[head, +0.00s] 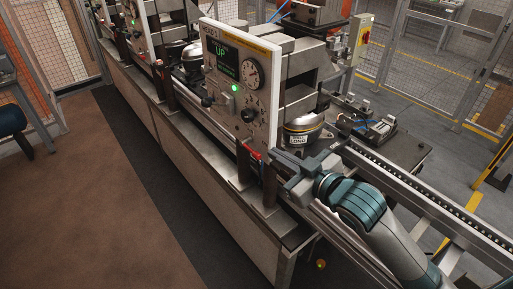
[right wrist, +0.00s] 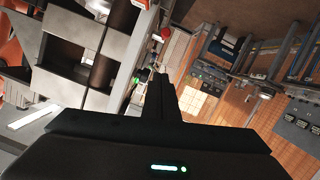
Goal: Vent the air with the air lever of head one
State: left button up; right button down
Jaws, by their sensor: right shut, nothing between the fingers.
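The head one panel (head: 268,66) is a white-edged plate with a green screen reading "UP", two round gauges and a lit green lamp. A small red-tipped lever (head: 251,152) sits at its lower edge, by a dark post; it looks like the air lever. My right gripper (head: 279,158) is just right of this lever, its fingers pointing toward it. The fingers are shut and empty, and a small gap seems to separate them from the lever. In the right wrist view the shut fingers (right wrist: 161,95) point past the panel edge. My left gripper is out of view.
A round labelled compressor (head: 302,130) sits on the line behind the panel. A roller rail (head: 430,190) runs to the lower right. More head stations stand farther up-left along the bench. The brown floor (head: 100,200) in front is clear.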

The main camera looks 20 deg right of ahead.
jog(key=shift+s, duration=0.1)
send_near(251, 150)
jog(key=w+a+r, duration=0.2)
jog(key=w+r, duration=0.2)
jog(key=r, duration=0.1)
jog(key=f, duration=0.2)
jog(key=w+f, duration=0.1)
jog(key=f, duration=0.1)
jog(key=shift+w+d+f+p, duration=0.1)
jog(key=shift+d+f+p, duration=0.1)
jog(key=shift+f+p, duration=0.15)
jog(key=shift+f, duration=0.1)
dwell(0.3)
